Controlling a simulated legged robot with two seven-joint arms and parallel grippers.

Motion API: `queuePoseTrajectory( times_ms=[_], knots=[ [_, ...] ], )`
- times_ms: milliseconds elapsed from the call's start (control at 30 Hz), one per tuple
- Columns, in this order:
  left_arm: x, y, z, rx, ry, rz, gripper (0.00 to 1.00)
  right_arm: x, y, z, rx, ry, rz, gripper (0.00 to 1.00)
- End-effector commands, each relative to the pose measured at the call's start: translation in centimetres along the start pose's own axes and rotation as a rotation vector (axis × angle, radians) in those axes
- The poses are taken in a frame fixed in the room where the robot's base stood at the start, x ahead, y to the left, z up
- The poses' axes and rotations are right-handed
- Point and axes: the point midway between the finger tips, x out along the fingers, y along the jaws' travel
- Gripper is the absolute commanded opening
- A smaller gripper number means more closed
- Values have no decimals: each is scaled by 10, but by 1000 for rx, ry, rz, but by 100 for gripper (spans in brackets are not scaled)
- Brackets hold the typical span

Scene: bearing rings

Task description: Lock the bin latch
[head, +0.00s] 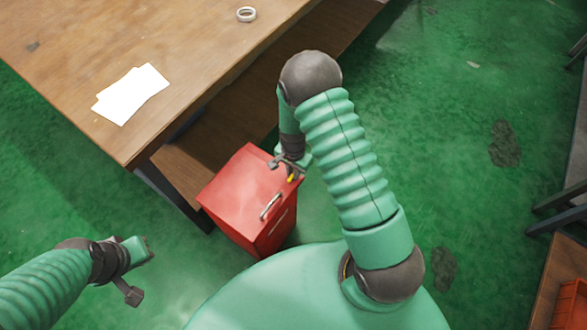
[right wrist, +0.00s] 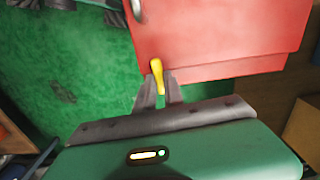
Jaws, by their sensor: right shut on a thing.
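The red bin (head: 238,190) stands on the green floor beside the table, with a metal handle (head: 270,206) on it. Its yellow latch (right wrist: 156,72) sits at the bin's edge in the right wrist view, and a bit of it shows in the head view (head: 292,179). My right gripper (right wrist: 158,92) is shut on the latch's lower part; in the head view the gripper (head: 288,166) is at the bin's right corner, partly hiding the latch. My left gripper (head: 143,270) is open and empty above the floor at the lower left, apart from the bin.
A wooden table (head: 120,60) fills the upper left, with white sheets (head: 131,94) and a pale ring (head: 246,14) on it. A lower shelf (head: 200,150) runs under it, close behind the bin. An orange crate (head: 570,303) is at the lower right.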

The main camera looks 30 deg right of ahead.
Motion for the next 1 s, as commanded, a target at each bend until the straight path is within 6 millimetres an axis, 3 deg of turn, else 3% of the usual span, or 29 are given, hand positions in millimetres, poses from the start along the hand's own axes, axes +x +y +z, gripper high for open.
queuePoseTrajectory(
  times_ms=[700, 733, 867, 1000],
  knots=[
    [-6, 0, -1, 0, 0, 0, 0, -2, -4, -3, 83, 7, -9, 0],
    [-6, 0, -1, 0, 0, 0, 0, -2, -4, -3, 83, 7, -9, 15],
    [-6, 0, -1, 0, 0, 0, 0, -1, -3, -2, 81, 5, -6, 32],
    [-6, 0, -1, 0, 0, 0, 0, -1, -2, -2, 81, 3, -4, 35]
  ],
)
